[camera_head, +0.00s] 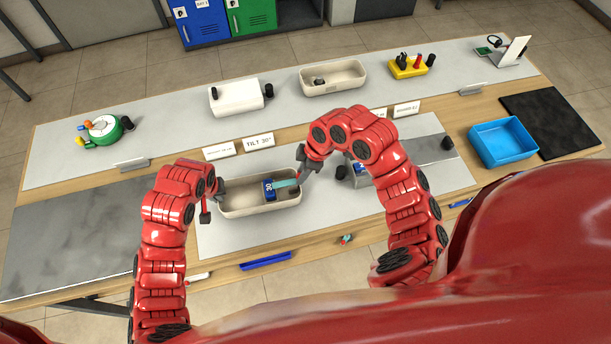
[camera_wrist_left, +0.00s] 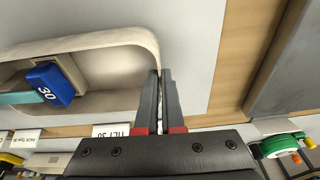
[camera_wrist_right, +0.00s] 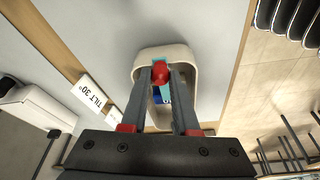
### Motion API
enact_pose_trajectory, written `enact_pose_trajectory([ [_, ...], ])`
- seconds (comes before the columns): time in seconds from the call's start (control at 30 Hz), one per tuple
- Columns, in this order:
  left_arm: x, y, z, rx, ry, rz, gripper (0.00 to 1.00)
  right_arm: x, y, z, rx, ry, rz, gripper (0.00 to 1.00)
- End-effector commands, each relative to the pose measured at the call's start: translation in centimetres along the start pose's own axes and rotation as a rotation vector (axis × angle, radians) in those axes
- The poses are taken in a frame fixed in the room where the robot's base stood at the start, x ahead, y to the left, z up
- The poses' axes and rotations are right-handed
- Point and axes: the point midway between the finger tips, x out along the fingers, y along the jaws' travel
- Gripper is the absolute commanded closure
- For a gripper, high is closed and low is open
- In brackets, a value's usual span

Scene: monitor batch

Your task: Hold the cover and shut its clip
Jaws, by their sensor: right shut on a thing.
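A cream tray-like cover (camera_head: 232,209) lies on the near grey mat, hollow side up. Inside its right part is a blue block marked 30 (camera_head: 268,190), with a teal bar (camera_head: 286,184) running right from it. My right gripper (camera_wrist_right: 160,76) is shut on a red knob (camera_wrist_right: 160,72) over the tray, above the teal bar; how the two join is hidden. My left gripper (camera_wrist_left: 162,72) is at the tray's left end. Its fingers are close together with the tray's thin rim at their tips; whether they grip it is unclear.
A sign reading TILT 30° (camera_head: 259,142) stands behind the tray. A blue bin (camera_head: 503,142) is at the right. A second cream tray (camera_head: 333,78), a white box (camera_head: 238,96) and a green reel (camera_head: 104,130) stand farther back. A blue strip (camera_head: 265,261) is on the table's front edge.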

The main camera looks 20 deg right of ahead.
Motion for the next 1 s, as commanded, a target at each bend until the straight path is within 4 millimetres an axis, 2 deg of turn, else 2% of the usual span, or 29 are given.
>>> enact_pose_trajectory([
  [1.0, 0.01, 0.17, 0.03, 0.002, -0.001, 0.004, 1.0, 0.28, -0.28, -1.03, -0.002, 0.002, -0.001, 1.0],
])
